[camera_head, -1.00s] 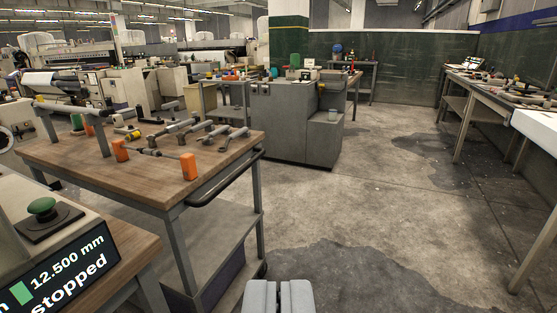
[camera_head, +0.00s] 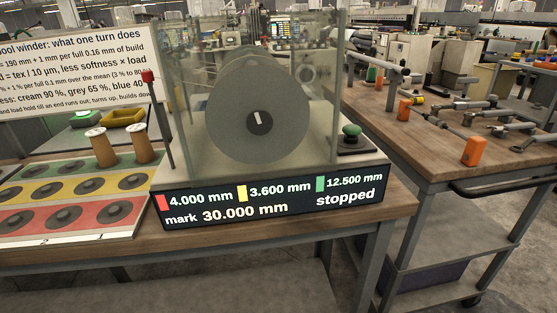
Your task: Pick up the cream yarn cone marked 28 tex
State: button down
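I see no cone with a readable 28 tex mark. My gripper is not in this view.
The mat (camera_head: 20,226) has green, yellow and red rows with dark round discs. A sign (camera_head: 75,75) stands behind it. A green button (camera_head: 351,131) is at the winder's right. A wooden cart (camera_head: 400,140) holds orange pieces and grey tools. Looms fill the background.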

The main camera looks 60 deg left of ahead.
aim_at(144, 151)
jog(key=u, duration=2.4)
